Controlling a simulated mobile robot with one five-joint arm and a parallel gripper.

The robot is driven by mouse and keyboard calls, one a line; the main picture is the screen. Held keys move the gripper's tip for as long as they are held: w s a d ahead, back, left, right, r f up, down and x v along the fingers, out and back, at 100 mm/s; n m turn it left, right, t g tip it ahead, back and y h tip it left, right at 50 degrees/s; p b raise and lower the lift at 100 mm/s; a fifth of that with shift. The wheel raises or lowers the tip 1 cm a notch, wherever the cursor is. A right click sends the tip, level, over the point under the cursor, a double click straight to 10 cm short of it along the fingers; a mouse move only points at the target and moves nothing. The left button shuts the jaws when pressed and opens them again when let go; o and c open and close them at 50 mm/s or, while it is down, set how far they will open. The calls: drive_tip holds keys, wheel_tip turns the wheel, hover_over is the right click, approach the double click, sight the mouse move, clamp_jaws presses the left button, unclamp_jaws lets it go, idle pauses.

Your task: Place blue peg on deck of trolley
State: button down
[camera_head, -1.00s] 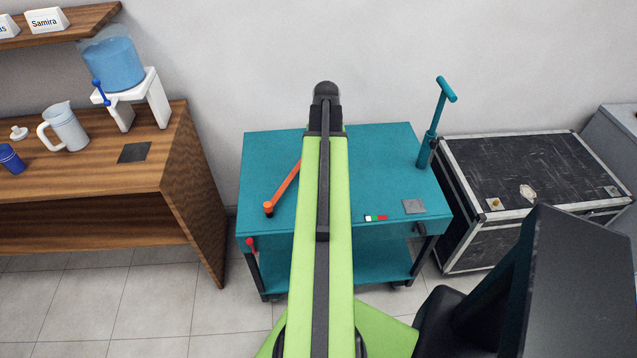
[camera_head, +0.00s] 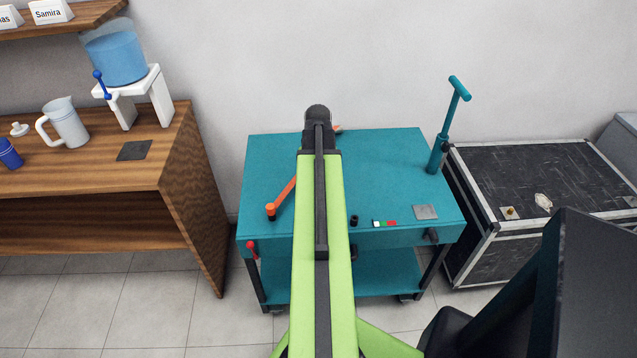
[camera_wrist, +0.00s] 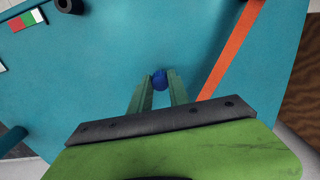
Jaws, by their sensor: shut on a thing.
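The trolley is teal, with a flat deck (camera_head: 385,160) and a lower shelf (camera_head: 385,270). In the wrist view the deck (camera_wrist: 100,70) fills most of the picture below my gripper (camera_wrist: 161,86). My gripper is shut on the blue peg (camera_wrist: 160,80), whose round dark-blue end shows between the fingertips. The wrist view does not make clear whether the peg touches the deck or is held above it. In the head view my own arm hides the peg and the fingers.
An orange lever (camera_head: 282,198) lies across the deck left of my arm. A small black cylinder (camera_head: 354,220), a coloured strip (camera_head: 384,223) and a grey plate (camera_head: 425,212) are near its front edge. A teal pump-like handle (camera_head: 447,125) stands at the right. The deck's back right is clear.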

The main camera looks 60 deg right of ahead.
drive_tip(key=shift+f, duration=0.2)
drive_tip(key=c, duration=1.2)
unclamp_jaws()
drive_tip(key=shift+r, duration=0.1)
drive_tip(key=shift+c, duration=0.2)
wheel_tip(320, 180, up, 12)
drive_tip(key=p, duration=1.2)
drive_tip(key=shift+r, duration=0.2)
drive_tip(key=shift+f, duration=0.1)
